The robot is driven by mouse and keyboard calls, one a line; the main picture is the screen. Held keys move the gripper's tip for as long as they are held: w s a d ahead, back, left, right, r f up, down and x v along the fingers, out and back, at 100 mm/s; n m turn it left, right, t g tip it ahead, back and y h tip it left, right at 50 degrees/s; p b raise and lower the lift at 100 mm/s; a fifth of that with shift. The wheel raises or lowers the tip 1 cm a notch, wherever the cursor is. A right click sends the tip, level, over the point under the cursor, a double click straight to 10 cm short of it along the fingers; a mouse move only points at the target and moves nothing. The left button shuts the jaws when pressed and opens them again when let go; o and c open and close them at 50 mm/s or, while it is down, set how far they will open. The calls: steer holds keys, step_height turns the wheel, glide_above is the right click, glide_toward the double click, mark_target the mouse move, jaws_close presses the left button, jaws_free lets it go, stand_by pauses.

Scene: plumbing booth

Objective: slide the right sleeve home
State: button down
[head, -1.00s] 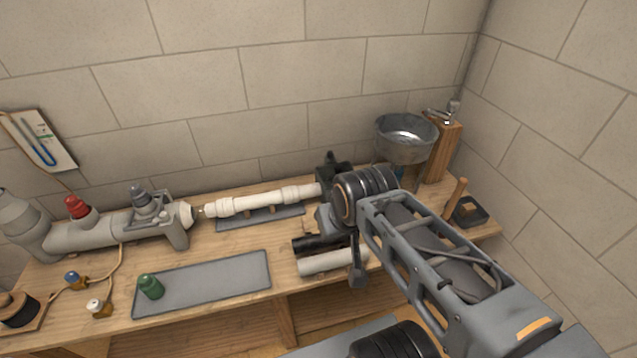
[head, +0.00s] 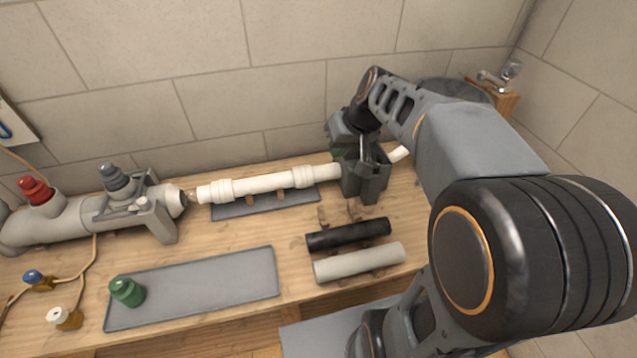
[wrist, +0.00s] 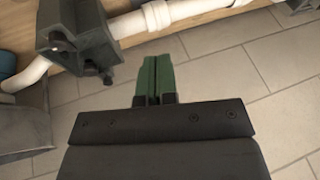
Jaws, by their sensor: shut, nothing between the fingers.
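A white pipe (head: 262,184) lies level along the back of the bench, with a thicker left sleeve (head: 221,190) and right sleeve (head: 302,177) around it. The right sleeve sits left of a dark grey vise (head: 367,180) that holds the pipe's right part. In the wrist view, the right sleeve (wrist: 158,17) shows at the top, beside the vise (wrist: 75,35). My gripper (wrist: 153,80) has green fingers closed together with nothing between them, apart from the sleeve. In the head view, it is by the top of the vise, mostly hidden.
Black (head: 348,235) and pale (head: 359,262) tubes lie in front of the vise. A grey tray (head: 200,287) with a green cap (head: 126,291) is at front left. A grey pipe fitting (head: 70,220) stands left. The block wall (head: 290,70) is close behind.

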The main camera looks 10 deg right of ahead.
steer(key=y+b, duration=0.2)
steer(key=b, duration=0.4)
glide_toward(314, 170)
steer(key=shift+n+t, duration=0.3)
steer(key=x, duration=0.4)
steer(key=shift+s+a+f+b, duration=0.15)
steer(key=shift+f+b, duration=0.25)
steer(key=shift+f, duration=0.05)
steer(key=shift+x, duration=1)
